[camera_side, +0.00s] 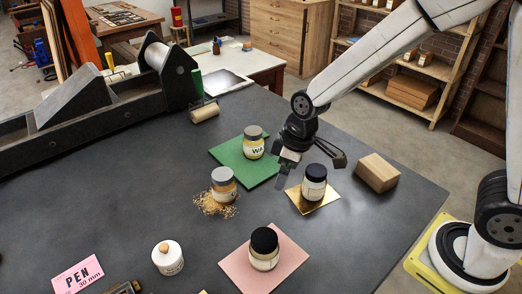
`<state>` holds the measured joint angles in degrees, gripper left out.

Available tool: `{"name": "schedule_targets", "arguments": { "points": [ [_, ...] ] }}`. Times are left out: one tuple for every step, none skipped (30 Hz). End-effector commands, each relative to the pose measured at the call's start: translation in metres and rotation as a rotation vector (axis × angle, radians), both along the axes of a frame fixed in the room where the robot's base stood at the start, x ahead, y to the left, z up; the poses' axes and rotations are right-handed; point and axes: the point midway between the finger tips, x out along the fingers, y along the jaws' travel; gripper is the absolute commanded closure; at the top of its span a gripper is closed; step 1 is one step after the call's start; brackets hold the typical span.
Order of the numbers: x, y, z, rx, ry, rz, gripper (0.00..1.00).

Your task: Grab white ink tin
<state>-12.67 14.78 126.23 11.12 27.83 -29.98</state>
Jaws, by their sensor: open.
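Several tins stand on the dark bench, and none has a label I can read as white ink. A tin with a black lid (314,183) stands upright on a gold sheet (318,207). My gripper (311,170) is open and empty close to that tin, fingers spread to either side of its lid in the picture; I cannot tell the depth or any contact. Another black-lidded tin (264,249) stands on a pink sheet. A grey-lidded tin (254,143) labelled "WA" stands on a green sheet. A second grey-lidded tin (223,186) stands among shavings. A white pot (168,257) has a wooden knob.
A wooden block (377,172) lies right of the gold sheet. The pink sheet (286,277), green sheet (232,158) and shavings (208,202) lie around the tins. A roller (205,111) and a press (100,100) are at the back left. A pink "PEN" card (78,277) lies front left.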

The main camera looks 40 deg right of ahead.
Motion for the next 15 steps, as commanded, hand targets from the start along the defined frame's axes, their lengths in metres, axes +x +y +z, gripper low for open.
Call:
{"name": "schedule_targets", "arguments": {
  "points": [
    [0.009,0.019,-0.002,0.006,0.000,0.079,0.00],
    [0.014,0.029,-0.002,0.010,0.000,0.129,0.00],
    [0.020,0.043,-0.003,0.016,-0.002,0.192,0.00],
    [0.024,0.055,-0.004,0.021,-0.004,0.242,0.00],
    [0.028,0.065,-0.005,0.026,-0.005,0.290,0.00],
    [0.033,0.081,-0.006,0.033,-0.009,0.355,0.00],
    [0.035,0.092,-0.007,0.040,-0.012,0.405,0.00],
    [0.038,0.104,-0.008,0.046,-0.014,0.454,0.00],
    [0.041,0.120,-0.009,0.054,-0.019,0.521,0.00],
    [0.043,0.132,-0.010,0.063,-0.023,0.571,0.00],
    [0.044,0.144,-0.012,0.070,-0.028,0.620,0.00],
    [0.045,0.160,-0.013,0.081,-0.033,0.684,0.00],
    [0.046,0.171,-0.014,0.089,-0.039,0.730,0.00],
    [0.046,0.182,-0.016,0.097,-0.044,0.774,0.00],
    [0.045,0.196,-0.017,0.107,-0.051,0.830,0.00]
  ]
}}
